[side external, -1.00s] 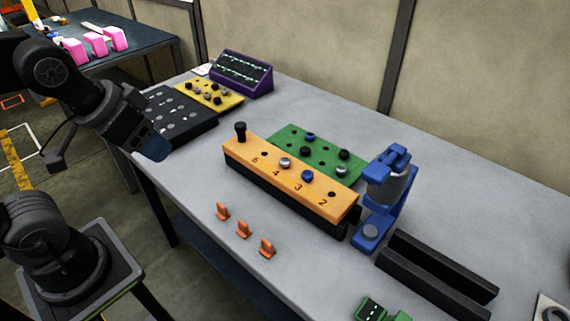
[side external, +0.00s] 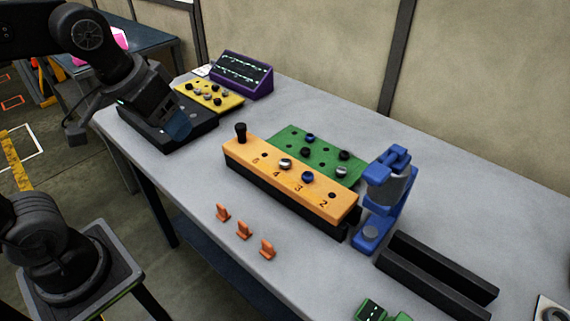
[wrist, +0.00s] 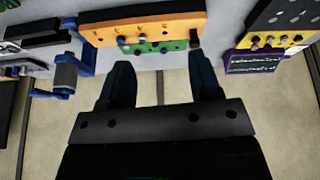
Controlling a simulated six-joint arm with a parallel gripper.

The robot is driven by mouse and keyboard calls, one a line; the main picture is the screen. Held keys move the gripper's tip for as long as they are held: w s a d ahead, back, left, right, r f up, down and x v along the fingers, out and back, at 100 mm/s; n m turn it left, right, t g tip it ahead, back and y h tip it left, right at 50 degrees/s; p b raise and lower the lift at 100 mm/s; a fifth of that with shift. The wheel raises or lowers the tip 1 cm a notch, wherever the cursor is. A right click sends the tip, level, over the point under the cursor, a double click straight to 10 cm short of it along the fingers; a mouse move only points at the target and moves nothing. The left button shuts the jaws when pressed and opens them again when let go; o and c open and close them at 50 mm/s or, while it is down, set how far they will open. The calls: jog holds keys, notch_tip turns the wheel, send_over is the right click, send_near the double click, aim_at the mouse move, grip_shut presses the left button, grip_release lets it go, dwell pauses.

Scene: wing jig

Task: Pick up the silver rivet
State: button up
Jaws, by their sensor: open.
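A silver rivet (side external: 286,163) sits in the orange numbered bar (side external: 231,151), between a blue rivet (side external: 307,176) and an empty hole. Another silver rivet (side external: 341,171) sits on the green plate (side external: 284,134) behind the bar. The yellow tray (side external: 180,89) also holds several small dark and light rivets. My gripper (side external: 180,128) is over the black tray (side external: 207,131) at the left, apart from the bar. In the wrist view my gripper (wrist: 163,78) has its fingers spread with nothing between them; the bar (wrist: 150,28) lies beyond the fingertips.
A black rivet (side external: 240,131) stands tall at the bar's left end. A blue stand-like tool (side external: 385,190) is just right of the bar. Black rails (side external: 435,275), orange clips (side external: 243,229) and a purple panel (side external: 240,75) are also on the grey table.

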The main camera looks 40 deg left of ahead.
jog(key=w+d+n+g, duration=0.2)
jog(key=w+d+g, duration=0.1)
jog(key=w, duration=0.9)
jog(key=n+g, duration=0.2)
jog(key=n, duration=0.1)
send_over(285, 161)
notch_tip(285, 161, down, 4)
notch_tip(285, 161, down, 14)
jog(key=shift+r, duration=0.1)
jog(key=shift+c, duration=0.4)
jog(key=c, duration=0.9)
